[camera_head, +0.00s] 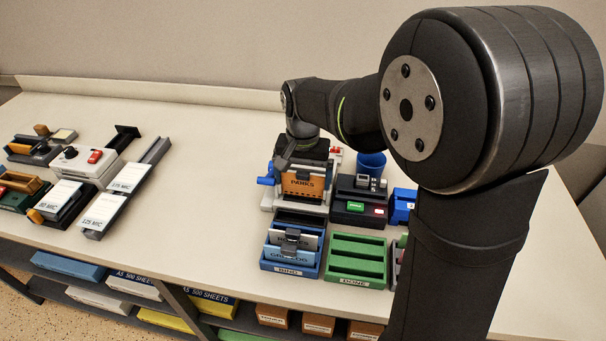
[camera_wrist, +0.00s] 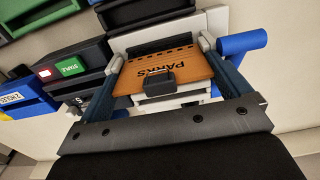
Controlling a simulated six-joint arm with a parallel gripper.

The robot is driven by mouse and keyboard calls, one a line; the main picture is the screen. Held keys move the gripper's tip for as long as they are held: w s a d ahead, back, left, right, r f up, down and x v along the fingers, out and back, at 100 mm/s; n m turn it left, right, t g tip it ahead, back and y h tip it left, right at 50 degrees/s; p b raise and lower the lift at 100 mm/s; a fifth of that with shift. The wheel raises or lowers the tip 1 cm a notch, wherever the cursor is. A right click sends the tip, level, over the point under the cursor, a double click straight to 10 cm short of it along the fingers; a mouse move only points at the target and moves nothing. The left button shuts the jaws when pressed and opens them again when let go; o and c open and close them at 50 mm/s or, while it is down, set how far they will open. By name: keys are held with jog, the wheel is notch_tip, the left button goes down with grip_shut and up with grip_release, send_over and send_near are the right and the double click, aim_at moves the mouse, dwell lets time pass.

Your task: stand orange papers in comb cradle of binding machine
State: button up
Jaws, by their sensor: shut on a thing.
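My gripper (camera_head: 303,165) is shut on the orange papers (camera_head: 303,187), which are marked PARKS, over the binding machine (camera_head: 268,200) with its blue side handle. In the wrist view my gripper's fingertips (camera_wrist: 162,52) hold the orange papers (camera_wrist: 150,88) by their two side edges. A black clip (camera_wrist: 159,79) sits on the papers, and a row of dark slots runs along their far edge. The handle (camera_wrist: 242,42) is at the right there. The comb cradle is hidden behind the papers, so I cannot tell whether their lower edge touches it.
A blue BIND tray (camera_head: 290,273) holds clipped papers in front of the machine. The green DONE rack (camera_head: 357,282) beside it looks empty. A black stapling unit (camera_head: 350,213) and a blue cup (camera_head: 371,165) stand to the right. The table between here and the left-hand machines is clear.

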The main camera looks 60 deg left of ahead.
jog(key=shift+d+f, duration=0.1)
jog(key=shift+f, duration=0.2)
jog(key=o, duration=0.6)
jog(key=shift+r, duration=4.65)
jog(key=shift+f, duration=0.1)
notch_tip(320, 180, down, 8)
jog(key=shift+f, duration=0.1)
